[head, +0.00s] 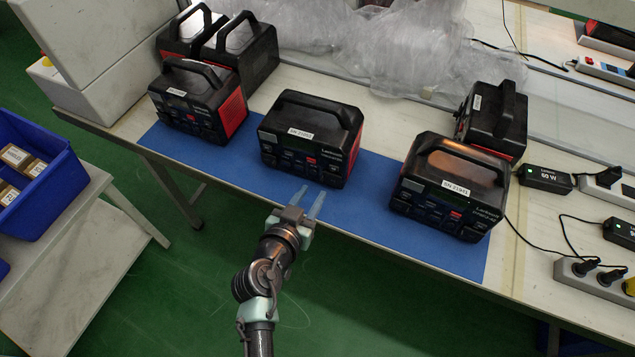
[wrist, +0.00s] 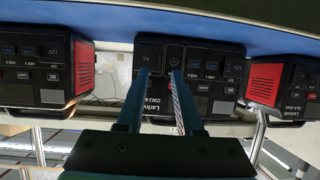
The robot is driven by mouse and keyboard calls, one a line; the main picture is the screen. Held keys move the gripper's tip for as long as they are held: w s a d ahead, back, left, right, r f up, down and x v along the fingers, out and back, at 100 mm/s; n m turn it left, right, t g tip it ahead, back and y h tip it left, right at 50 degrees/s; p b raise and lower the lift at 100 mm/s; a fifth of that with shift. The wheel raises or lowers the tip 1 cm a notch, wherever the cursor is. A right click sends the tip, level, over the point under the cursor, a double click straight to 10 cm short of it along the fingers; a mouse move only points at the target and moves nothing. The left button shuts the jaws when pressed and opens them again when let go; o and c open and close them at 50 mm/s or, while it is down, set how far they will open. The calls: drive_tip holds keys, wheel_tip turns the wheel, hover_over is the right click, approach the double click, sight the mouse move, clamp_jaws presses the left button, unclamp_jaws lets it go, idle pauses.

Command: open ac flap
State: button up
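The middle black power station (head: 311,140) stands on a blue mat (head: 383,222), its front panel facing my gripper. In the wrist view its front (wrist: 208,60) fills the middle, with the mat along the top. A dark square cover marked AC, the AC flap (wrist: 149,56), shows on this front and looks closed. My gripper (head: 312,193) is open and empty, pointing at the lower front of the middle station. In the wrist view its fingers (wrist: 158,74) are apart, with one tip close to the flap. I cannot tell whether it touches. The fingers hide part of the front.
Similar stations stand left (head: 199,101) and right (head: 450,187) on the mat, with others behind. Plastic wrap (head: 385,45) lies at the back. Chargers, power strips (head: 592,276) and cables occupy the right. A blue crate (head: 37,170) is at left. The mat's front strip is clear.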

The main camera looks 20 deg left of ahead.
sight(331, 182)
drive_tip(key=shift+x, duration=2.3)
drive_tip(key=shift+c, duration=0.3)
clamp_jaws()
